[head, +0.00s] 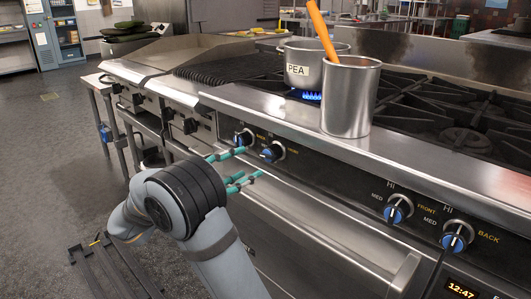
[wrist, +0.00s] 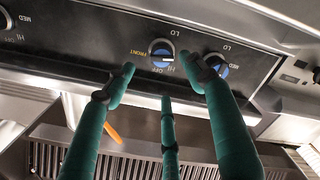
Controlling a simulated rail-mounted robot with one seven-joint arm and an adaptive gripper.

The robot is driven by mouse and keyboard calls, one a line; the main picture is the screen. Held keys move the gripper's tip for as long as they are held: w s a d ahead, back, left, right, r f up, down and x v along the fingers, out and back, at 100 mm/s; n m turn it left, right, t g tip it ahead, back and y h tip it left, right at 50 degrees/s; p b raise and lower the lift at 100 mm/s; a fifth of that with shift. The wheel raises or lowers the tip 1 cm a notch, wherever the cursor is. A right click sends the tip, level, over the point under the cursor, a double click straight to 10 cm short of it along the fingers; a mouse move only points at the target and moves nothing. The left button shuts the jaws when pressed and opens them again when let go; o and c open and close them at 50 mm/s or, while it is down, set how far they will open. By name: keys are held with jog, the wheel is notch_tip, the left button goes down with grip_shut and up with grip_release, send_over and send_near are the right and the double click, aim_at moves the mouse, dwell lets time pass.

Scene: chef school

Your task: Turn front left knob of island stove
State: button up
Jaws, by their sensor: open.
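The front left knob, black and blue with a white line, shows in the wrist view (wrist: 162,55) beside the word FRONT; in the head view it is the right knob (head: 272,152) of the left pair. The other knob of that pair (head: 243,137) also shows in the wrist view (wrist: 217,65). My gripper (head: 253,162) has teal fingers and is open and empty in front of the panel. In the wrist view its fingertips (wrist: 160,72) spread around and below the front knob. I cannot tell whether any finger touches it. The right finger partly overlaps the other knob.
The stove's steel front ledge (head: 300,125) juts above the panel. A steel container (head: 350,100) stands at its edge, before a pot labelled PEA (head: 298,72) over a blue flame. An oven handle (head: 330,235) runs below. Another knob pair (head: 398,210) is at right.

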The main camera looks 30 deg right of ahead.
aim_at(266, 156)
jog(key=b+x, duration=0.2)
jog(key=x, duration=0.8)
jog(key=shift+w+d+f, duration=0.1)
jog(key=shift+w, duration=0.15)
jog(key=shift+c, duration=1)
jog(key=c, duration=1)
jog(key=shift+o, duration=0.2)
